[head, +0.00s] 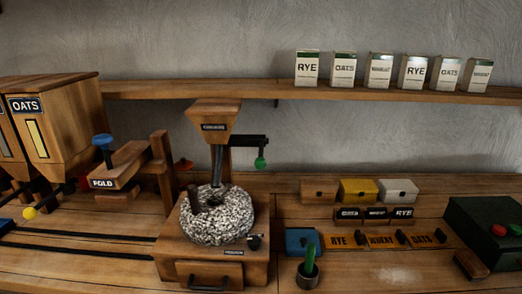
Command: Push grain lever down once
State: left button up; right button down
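No part labelled as a grain lever can be made out. A dark lever with a yellow knob (29,212) sticks out below the wooden OATS bin (70,127) at the left. A red knob (84,183) shows to the right under that bin. Another dark lever with a green knob (260,162) reaches right from the mill's wooden hopper (212,121), with the knob hanging at its end. I cannot tell which of these is the grain lever. Neither of my grippers is in view.
The stone mill (232,218) stands mid-bench above a drawer. Left of it is a wooden FOLD press (128,165) with a blue knob. Right are small coloured boxes (358,190), labelled tiles and a dark green box (490,225). Several labelled packets (343,69) line the shelf.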

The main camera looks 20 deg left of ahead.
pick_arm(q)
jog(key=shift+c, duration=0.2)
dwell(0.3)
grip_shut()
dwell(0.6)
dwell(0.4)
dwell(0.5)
